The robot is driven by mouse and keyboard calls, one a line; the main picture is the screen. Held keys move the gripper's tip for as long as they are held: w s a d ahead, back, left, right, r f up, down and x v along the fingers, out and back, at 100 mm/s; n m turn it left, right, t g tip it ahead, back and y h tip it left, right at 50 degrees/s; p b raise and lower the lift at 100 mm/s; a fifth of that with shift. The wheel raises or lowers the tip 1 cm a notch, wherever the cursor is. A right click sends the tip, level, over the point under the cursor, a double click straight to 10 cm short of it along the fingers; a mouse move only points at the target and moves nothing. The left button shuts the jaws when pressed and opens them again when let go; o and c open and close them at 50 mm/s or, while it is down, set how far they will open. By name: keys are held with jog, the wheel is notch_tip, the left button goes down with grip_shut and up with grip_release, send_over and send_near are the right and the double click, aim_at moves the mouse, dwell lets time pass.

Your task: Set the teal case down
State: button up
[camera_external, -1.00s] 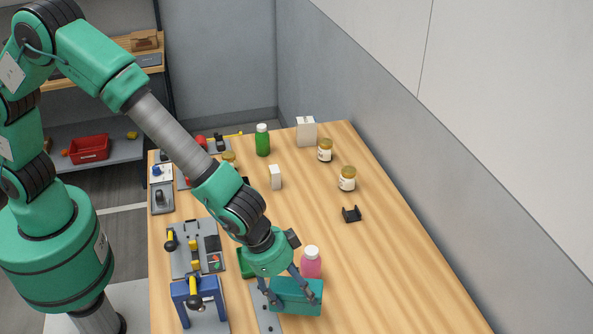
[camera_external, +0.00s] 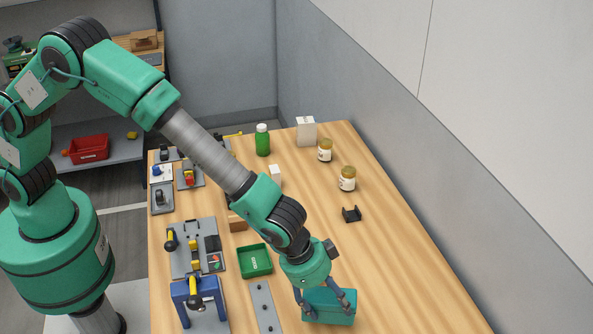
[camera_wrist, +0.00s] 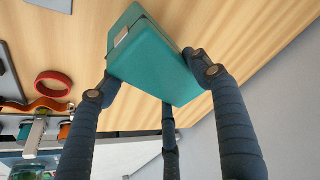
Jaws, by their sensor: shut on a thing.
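The teal case (camera_external: 330,299) is at the near end of the wooden table, right of the grey plate with holes. My gripper (camera_external: 327,313) is shut on the case, with its fingers pressed to the case's sides. In the wrist view the case (camera_wrist: 160,62) sits between my dark fingers, a small pale label and latch on its edge. I cannot tell whether its underside touches the table or hangs just above it.
The green tray (camera_external: 255,261) and the grey plate (camera_external: 265,307) lie to the left. A blue-framed fixture (camera_external: 198,293) stands farther left. A black bracket (camera_external: 351,214) and two jars (camera_external: 347,179) are farther back. The table's right side is clear.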

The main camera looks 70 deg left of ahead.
aim_at(328, 310)
jog(key=shift+f+b, duration=0.4)
jog(key=shift+f, duration=1.3)
jog(key=shift+f, duration=0.15)
jog(key=o, duration=1.6)
jog(key=shift+v, duration=0.85)
jog(key=p+v, duration=0.2)
jog(key=v, duration=0.8)
jog(key=shift+s+a+r, duration=0.1)
jog(key=shift+s+r, duration=0.05)
jog(key=shift+r, duration=0.05)
